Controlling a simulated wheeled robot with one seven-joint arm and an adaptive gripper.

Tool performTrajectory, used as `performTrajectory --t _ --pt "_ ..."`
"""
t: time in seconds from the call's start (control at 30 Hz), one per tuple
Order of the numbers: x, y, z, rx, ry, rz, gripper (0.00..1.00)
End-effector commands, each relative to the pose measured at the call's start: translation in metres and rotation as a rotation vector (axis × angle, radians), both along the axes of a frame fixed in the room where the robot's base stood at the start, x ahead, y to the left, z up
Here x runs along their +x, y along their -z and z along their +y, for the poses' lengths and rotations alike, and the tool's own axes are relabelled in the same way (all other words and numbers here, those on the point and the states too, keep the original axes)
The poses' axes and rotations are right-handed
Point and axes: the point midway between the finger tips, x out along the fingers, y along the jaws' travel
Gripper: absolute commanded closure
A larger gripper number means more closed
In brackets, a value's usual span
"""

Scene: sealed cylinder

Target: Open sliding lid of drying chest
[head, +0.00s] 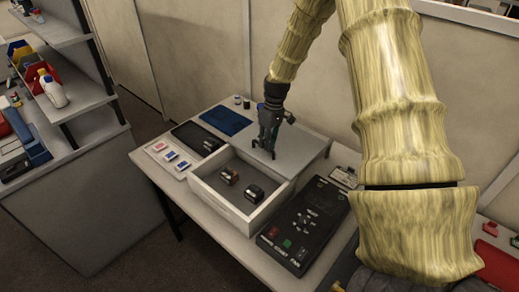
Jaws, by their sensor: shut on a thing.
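The drying chest (222,205) is a white open-topped box on the table. Its flat grey sliding lid (304,144) lies toward the back right, leaving the near part of the chest uncovered. A brown and black item (229,176) and a dark item (254,194) lie on the chest's floor. My gripper (264,152) points down at the lid's near left part. It is shut on what appears to be the lid's handle, which the fingers mostly hide.
A black control panel (305,222) with green and red buttons is right of the chest. A white tray with colored labels (171,155), a black tray (196,138) and a blue mat (226,120) are left and behind. Shelves (75,90) stand across a floor gap at left.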

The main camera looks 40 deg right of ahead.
Motion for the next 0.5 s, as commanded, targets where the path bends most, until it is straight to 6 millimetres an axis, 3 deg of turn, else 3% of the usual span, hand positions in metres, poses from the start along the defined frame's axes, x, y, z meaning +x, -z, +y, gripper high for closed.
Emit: performTrajectory --t 0.47,0.5 --pt "0.0021 0.0 -0.0095 0.0 0.001 -0.002 1.0" --pt "0.0021 0.0 -0.0095 0.0 0.001 -0.002 0.84"
